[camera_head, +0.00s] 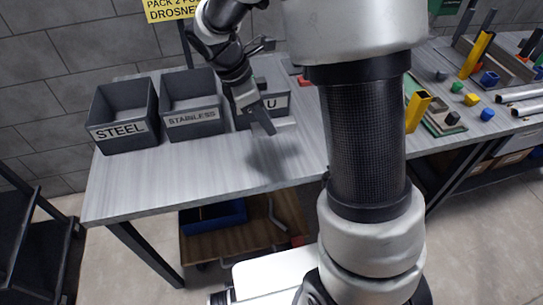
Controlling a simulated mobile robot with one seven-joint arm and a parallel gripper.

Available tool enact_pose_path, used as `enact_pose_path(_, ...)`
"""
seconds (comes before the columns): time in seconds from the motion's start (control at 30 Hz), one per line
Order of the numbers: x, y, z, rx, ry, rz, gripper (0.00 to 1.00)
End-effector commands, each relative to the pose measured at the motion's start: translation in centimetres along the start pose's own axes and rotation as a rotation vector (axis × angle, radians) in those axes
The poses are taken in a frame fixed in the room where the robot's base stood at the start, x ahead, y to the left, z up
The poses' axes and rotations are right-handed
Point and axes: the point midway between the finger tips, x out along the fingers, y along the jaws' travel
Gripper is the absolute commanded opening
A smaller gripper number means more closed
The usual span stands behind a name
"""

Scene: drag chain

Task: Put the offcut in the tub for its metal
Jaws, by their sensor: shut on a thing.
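My gripper (249,102) is shut on a flat dark grey offcut (264,121), which points down and to the right in front of the third tub. Whether the offcut touches the table or the tub, I cannot tell. Three dark grey tubs stand in a row on the table: one labelled STEEL (123,132), one labelled STAINLESS (192,118), and a third (281,103) whose label shows only a U. My gripper and arm hide much of the third tub and its label. The visible inside of the STEEL and STAINLESS tubs looks empty.
The grey table (190,175) is clear in front of the tubs. My arm crosses the middle of the view and hides part of the table. On the right stand a yellow bar (416,110), several coloured blocks and metal tubes (515,93). A yellow sign (170,10) stands behind the tubs.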

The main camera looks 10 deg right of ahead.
Motion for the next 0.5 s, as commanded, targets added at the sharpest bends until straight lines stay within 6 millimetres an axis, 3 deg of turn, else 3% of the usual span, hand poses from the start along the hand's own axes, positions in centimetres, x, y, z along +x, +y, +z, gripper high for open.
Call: enact_pose_path(0.5, 5.6, 0.0, -2.3, -0.004, -0.001, 0.0, 0.0)
